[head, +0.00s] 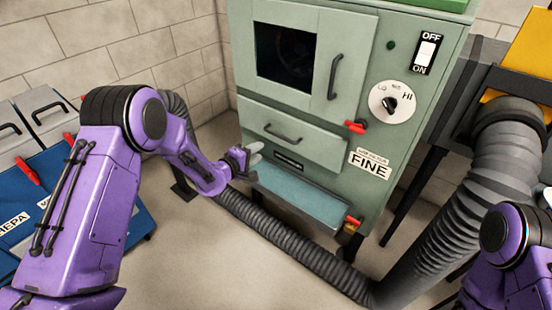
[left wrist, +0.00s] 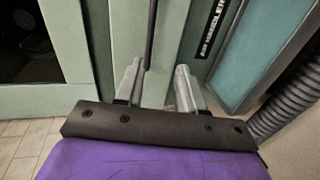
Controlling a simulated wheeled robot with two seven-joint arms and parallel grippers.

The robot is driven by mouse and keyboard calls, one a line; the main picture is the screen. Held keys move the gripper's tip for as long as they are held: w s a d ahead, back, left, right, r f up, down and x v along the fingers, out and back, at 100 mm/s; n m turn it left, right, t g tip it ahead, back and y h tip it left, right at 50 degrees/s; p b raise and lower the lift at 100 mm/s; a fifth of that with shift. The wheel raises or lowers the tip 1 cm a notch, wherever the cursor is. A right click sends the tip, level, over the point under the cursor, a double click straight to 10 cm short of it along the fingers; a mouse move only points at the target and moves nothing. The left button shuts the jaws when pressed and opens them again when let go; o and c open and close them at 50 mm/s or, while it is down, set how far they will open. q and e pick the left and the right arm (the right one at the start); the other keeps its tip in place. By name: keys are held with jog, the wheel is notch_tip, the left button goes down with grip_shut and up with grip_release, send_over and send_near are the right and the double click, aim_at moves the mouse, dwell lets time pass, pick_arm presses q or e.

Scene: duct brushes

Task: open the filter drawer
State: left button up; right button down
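The filter drawer (head: 318,149) is a pale green front with a dark bar handle (head: 283,134), below the windowed door of the green cabinet. It looks shut or nearly so. My left gripper (head: 254,154) is in front of the drawer's lower left part, below and left of the handle in the head view. In the left wrist view its two grey fingers (left wrist: 157,91) are apart with nothing held between them. The dark handle (left wrist: 151,35) lies ahead of the gap, nearer the left finger. Contact cannot be told. My right gripper is out of view.
A red latch (head: 355,127) sits at the drawer's upper right. A blue-green tray or flap (head: 300,198) juts out below the drawer. A ribbed grey hose (head: 300,250) crosses the floor in front. The door handle (head: 335,77) is above. A blue box (head: 50,190) stands at left.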

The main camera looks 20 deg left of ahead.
pick_arm(q)
jog(key=r+b+x, duration=0.1)
jog(key=x, duration=1)
jog(key=shift+w+r, duration=0.3)
jog(key=shift+a, duration=0.1)
grip_shut()
